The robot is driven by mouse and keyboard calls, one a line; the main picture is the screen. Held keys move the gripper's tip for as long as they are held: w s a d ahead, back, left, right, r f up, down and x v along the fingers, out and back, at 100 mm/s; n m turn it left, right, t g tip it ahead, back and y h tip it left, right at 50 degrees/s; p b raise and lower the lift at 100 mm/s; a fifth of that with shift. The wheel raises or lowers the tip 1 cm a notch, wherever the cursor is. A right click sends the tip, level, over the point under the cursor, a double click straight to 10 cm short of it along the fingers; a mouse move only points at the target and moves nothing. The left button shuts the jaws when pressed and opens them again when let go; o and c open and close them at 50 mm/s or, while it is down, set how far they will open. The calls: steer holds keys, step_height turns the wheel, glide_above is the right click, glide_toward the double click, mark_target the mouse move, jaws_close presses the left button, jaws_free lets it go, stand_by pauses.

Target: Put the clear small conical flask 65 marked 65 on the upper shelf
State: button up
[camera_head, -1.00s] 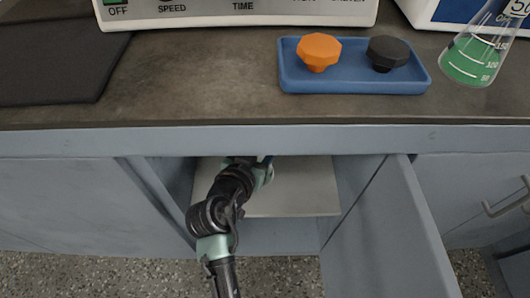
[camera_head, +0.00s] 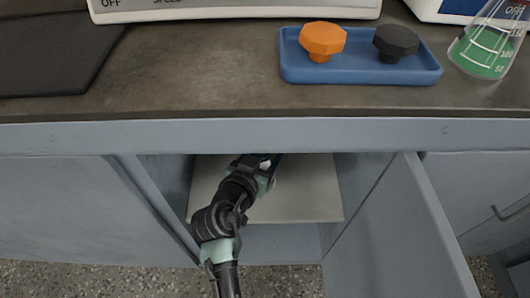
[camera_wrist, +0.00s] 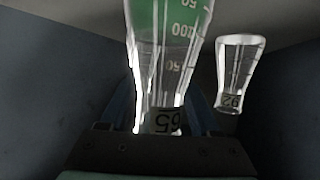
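The clear conical flask 65 (camera_wrist: 161,88) is in the wrist view, its narrow, labelled end near my gripper. The label 65 appears upside down there. My gripper (camera_wrist: 166,124) has blue fingers on both sides of this narrow end and appears shut on it. In the head view, my gripper (camera_head: 266,164) is inside the open cabinet, over the pale shelf (camera_head: 310,195), partly hidden by the countertop edge. The flask is hardly visible there. Whether it touches the shelf cannot be told.
A second clear flask (camera_wrist: 239,72) stands right of flask 65 in the wrist view. Green (camera_wrist: 165,14) shows through or behind flask 65. The open cabinet door (camera_head: 395,235) is at right. A blue tray (camera_head: 360,75) and green-filled flask (camera_head: 485,50) are on the countertop.

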steer(key=shift+o, duration=0.7)
steer(key=shift+r, duration=0.2)
steer(key=p+v, duration=0.5)
steer(key=v, duration=0.7)
steer(key=shift+s+a+f, duration=0.1)
steer(key=shift+s+f, duration=0.05)
